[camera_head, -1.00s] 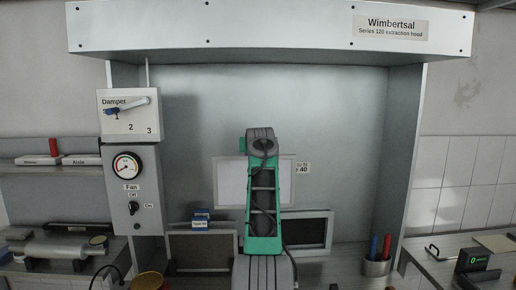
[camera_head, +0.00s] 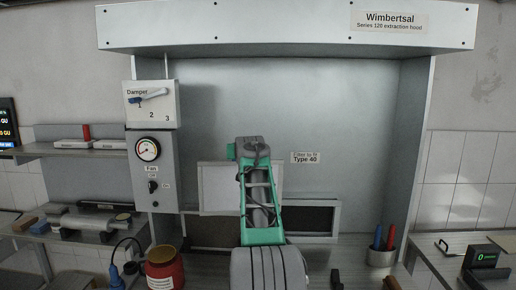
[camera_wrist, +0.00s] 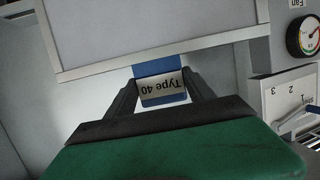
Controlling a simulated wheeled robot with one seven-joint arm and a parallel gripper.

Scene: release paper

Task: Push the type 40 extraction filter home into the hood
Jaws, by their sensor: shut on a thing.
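The type 40 extraction filter is a pale flat panel in a light frame (camera_wrist: 140,28). A blue tab labelled "Type 40" (camera_wrist: 162,88) sticks out from its edge. My gripper (camera_wrist: 160,78) is shut on this tab, one dark finger on each side. In the head view the filter (camera_head: 219,188) is held up inside the hood (camera_head: 330,110), left of the "Filter to fit Type 40" label (camera_head: 305,158). My arm covers its right part and hides my gripper there.
A dark panel in a pale frame (camera_head: 322,218) stands low at the right, and another dark panel (camera_head: 212,233) at the left, partly hidden by the filter. A pen cup (camera_head: 380,257), a red jar (camera_head: 165,270) and the damper and fan box (camera_head: 150,165) are at the sides.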

